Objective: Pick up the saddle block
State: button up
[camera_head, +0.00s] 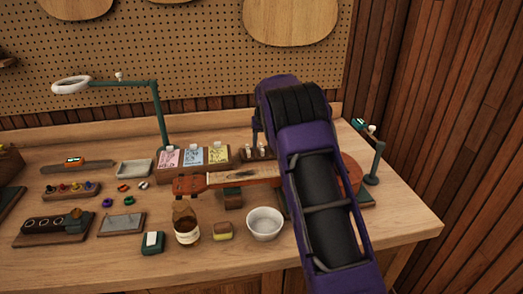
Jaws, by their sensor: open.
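I cannot tell for sure which thing is the saddle block. A small dark block with white upright pieces (249,153) stands at the back, partly behind my arm.
A ukulele (235,178) lies across the bench, its body partly hidden by my arm. A white bowl (264,223) and amber bottle (186,226) stand in front. A green lamp (159,115) and card holder (194,168) stand behind. The front right corner is clear.

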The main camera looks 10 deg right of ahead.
jog(key=shift+x, duration=1)
jog(key=shift+c, duration=0.2)
grip_shut()
